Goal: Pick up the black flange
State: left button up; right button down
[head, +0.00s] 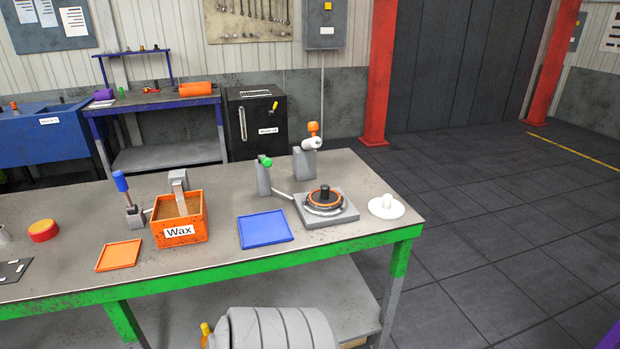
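A dark round piece with an upright black hub (325,194), which looks like the black flange, sits on a square grey fixture plate (345,217) on the right part of the green-edged workbench (330,253). An orange ring and a lighter ring show around it. A white flange (387,207) with a raised hub lies on the bench to its right, apart from the plate. Neither of my grippers is in the head view.
A blue tray (265,230) lies left of the fixture. Grey posts with a green knob (264,161) and an orange-and-white head (312,142) stand behind it. An orange Wax box (179,232) and orange tray (118,255) are farther left. A grey ribbed drum (268,328) is below the bench top.

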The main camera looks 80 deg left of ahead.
aim_at(323, 199)
jog(key=u, duration=0.75)
jog(key=i, duration=0.85)
jog(key=u, duration=0.85)
